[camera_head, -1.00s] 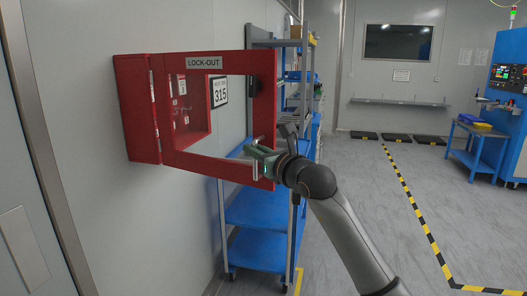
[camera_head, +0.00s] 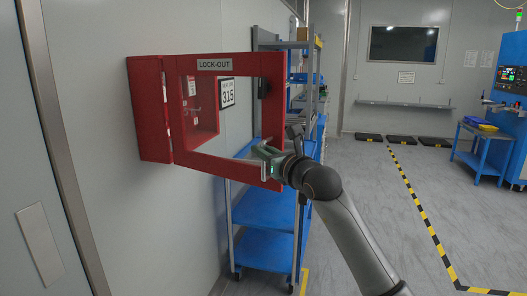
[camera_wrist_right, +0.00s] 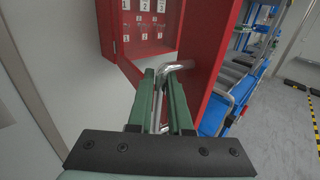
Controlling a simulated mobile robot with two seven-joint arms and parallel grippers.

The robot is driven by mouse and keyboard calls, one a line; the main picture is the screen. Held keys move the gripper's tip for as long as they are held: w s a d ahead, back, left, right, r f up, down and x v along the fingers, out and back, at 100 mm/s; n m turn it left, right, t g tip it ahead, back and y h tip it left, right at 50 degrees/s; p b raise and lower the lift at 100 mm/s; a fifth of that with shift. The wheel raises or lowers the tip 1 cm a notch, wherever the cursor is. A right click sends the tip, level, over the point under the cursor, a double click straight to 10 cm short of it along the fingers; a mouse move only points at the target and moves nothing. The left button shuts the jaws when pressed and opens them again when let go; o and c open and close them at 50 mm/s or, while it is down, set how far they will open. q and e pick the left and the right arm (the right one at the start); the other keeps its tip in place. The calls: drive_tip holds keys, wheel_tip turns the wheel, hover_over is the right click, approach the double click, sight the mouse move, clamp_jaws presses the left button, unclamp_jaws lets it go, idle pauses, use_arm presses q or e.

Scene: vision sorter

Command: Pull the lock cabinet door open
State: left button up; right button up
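The red lock cabinet (camera_head: 148,108) is mounted on the left wall. Its red framed door (camera_head: 232,167), labelled LOCK-OUT, stands open, swung out from the cabinet. Numbered key hooks inside show in the right wrist view, where the cabinet (camera_wrist_right: 122,48) and the door (camera_wrist_right: 213,45) are apart. My right gripper (camera_head: 266,160) is at the door's lower free edge. In the right wrist view its green fingers (camera_wrist_right: 161,82) lie on either side of the bent metal handle (camera_wrist_right: 177,66) and look shut on it. My left gripper is not in view.
A blue shelf cart (camera_head: 265,208) stands behind the door by the wall. A blue side table (camera_head: 484,150) and a machine are at the far right. The grey floor (camera_head: 370,200) to the right is open, with yellow-black tape.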

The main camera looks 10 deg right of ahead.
drive_tip(key=o, duration=0.4)
drive_tip(key=shift+s, duration=0.1)
drive_tip(key=b+v, duration=0.3)
drive_tip(key=v, duration=0.9)
drive_tip(key=shift+s, duration=0.2)
